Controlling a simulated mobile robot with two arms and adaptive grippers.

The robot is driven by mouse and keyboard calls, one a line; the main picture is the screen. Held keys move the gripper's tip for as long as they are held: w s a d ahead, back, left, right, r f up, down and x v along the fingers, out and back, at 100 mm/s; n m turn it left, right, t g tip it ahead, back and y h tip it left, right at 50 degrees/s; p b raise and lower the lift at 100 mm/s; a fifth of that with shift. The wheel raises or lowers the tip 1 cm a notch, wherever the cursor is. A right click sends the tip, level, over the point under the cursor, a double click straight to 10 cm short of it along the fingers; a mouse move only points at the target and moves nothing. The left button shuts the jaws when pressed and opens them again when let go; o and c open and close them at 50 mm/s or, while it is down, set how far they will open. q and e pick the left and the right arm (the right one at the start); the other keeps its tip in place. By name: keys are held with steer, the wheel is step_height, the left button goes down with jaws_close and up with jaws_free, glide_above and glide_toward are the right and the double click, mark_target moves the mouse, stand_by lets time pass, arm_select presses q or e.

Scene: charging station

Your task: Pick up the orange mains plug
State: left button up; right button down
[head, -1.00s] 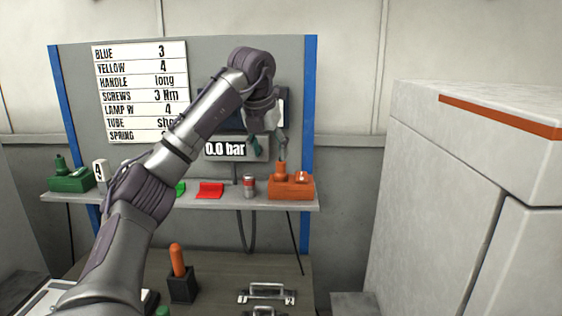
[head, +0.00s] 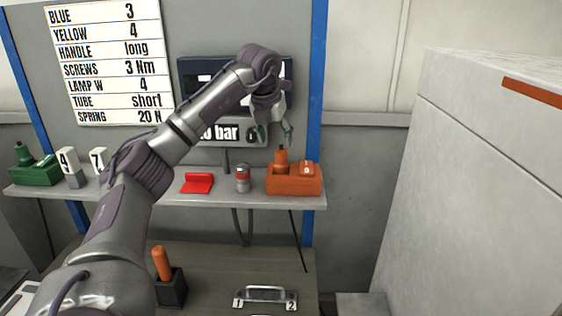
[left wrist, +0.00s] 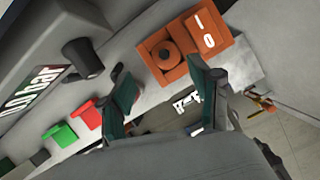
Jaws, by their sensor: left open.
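The orange mains plug (head: 281,160) stands upright in an orange socket box (head: 294,182) at the right end of the shelf. In the left wrist view the plug (left wrist: 166,54) is a round orange piece on the box (left wrist: 222,50), beside a part marked with a bar and a circle. My left gripper (head: 284,128) is just above the plug in the head view. In the left wrist view its two dark green fingers are spread wide (left wrist: 163,78), with nothing between them and the plug just beyond the gap. My right gripper is not in view.
A gauge panel (head: 228,131) is behind my gripper. A large pale cabinet (head: 470,190) fills the right side.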

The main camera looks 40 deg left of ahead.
mark_target(280, 150)
arm_select(q)
steer(key=shift+x, duration=0.85)
steer(key=shift+w+f+p, duration=0.2)
steer(key=shift+p, duration=0.15)
steer(key=x, duration=0.1)
steer(key=p+x, duration=0.2)
steer(key=x, duration=0.1)
steer(key=shift+w+d+f, duration=0.1)
steer(key=shift+d, duration=0.25)
steer(key=shift+w+f, duration=0.1)
steer(key=shift+f, duration=0.2)
jaws_close()
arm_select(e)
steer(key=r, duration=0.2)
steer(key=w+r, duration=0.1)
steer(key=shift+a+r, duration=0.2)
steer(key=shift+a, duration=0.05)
